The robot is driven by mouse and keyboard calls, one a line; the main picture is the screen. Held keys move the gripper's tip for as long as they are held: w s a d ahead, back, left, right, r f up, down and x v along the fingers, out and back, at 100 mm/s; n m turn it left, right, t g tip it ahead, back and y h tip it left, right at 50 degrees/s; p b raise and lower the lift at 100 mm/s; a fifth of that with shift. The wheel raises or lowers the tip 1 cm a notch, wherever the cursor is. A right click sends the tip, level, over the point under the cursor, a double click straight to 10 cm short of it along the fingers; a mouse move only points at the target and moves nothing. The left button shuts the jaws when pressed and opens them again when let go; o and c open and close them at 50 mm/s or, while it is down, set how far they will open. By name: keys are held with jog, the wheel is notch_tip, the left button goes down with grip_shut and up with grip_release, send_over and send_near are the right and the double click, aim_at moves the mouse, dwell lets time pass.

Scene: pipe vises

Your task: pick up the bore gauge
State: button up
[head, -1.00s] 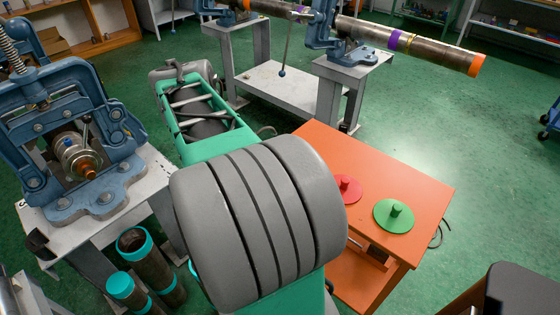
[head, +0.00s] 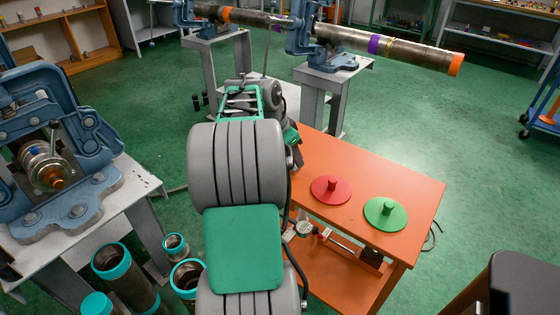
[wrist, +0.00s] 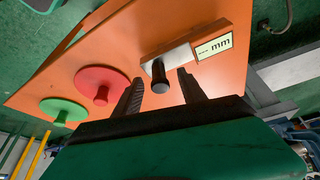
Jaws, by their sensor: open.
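On the orange table in the wrist view lies a pale block (wrist: 178,53) with a small display reading "mm" and a black round handle (wrist: 160,77). I take this to be the bore gauge. My gripper (wrist: 161,75) is open, its two dark fingers apart. In that view the handle shows between the fingertips, with gaps on both sides. I cannot tell how far the fingertips are from it in depth. In the head view my arm hides the gripper and this gauge.
A red disc (head: 331,189) and a green disc (head: 385,213), each with a knob, lie on the orange table (head: 395,178). A dial instrument (head: 304,228) is on its lower shelf. A vise (head: 50,150) and teal-rimmed pipes (head: 112,262) stand left.

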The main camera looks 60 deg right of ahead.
grip_shut()
dwell(0.3)
jog(key=shift+r, duration=0.1)
dwell(0.9)
